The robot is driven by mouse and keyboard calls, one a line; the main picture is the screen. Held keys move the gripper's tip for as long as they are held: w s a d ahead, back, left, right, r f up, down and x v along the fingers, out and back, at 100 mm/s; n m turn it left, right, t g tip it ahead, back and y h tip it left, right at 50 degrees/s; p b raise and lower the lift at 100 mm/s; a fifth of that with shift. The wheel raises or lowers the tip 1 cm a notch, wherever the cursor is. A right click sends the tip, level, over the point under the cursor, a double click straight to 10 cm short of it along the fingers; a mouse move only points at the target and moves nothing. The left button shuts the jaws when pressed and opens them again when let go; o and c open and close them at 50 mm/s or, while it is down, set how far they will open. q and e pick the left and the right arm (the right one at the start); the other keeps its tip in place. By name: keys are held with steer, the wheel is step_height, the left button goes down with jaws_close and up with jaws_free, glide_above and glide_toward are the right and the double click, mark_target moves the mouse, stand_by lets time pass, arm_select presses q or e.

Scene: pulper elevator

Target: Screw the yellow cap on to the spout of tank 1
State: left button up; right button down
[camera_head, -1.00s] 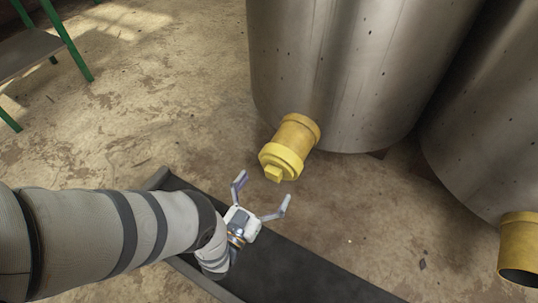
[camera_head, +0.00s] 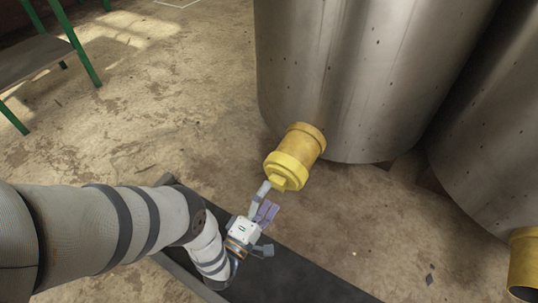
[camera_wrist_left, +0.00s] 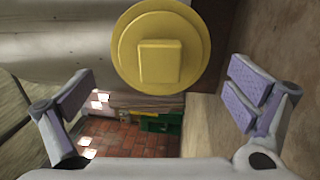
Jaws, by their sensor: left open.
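A yellow cap (camera_head: 287,170) with a square knob sits at the end of the yellow spout (camera_head: 306,142) of the nearer steel tank (camera_head: 345,70). I cannot tell how tightly it is seated. My left gripper (camera_head: 262,200) is open just below and in front of the cap, with nothing between its fingers. In the left wrist view the cap (camera_wrist_left: 160,48) is seen face-on, above and between the spread finger pads (camera_wrist_left: 160,98). The fingers look apart from the knob there. My right gripper is not in view.
A second steel tank (camera_head: 490,130) stands at right with an open yellow spout (camera_head: 524,265). A dark belt (camera_head: 300,277) with a grey edge runs under my left arm. A green-legged table (camera_head: 35,65) is at upper left. Bare floor (camera_head: 150,110) lies between.

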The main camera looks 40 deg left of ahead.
mark_target(276, 186)
arm_select(q)
steer(key=shift+w+r+b, duration=0.2)
steer(key=shift+w+b, duration=0.2)
steer(key=shift+w, duration=0.85)
steer(key=shift+w+a+r, duration=0.1)
steer(key=shift+w+a, duration=0.05)
steer(key=shift+w, duration=0.85)
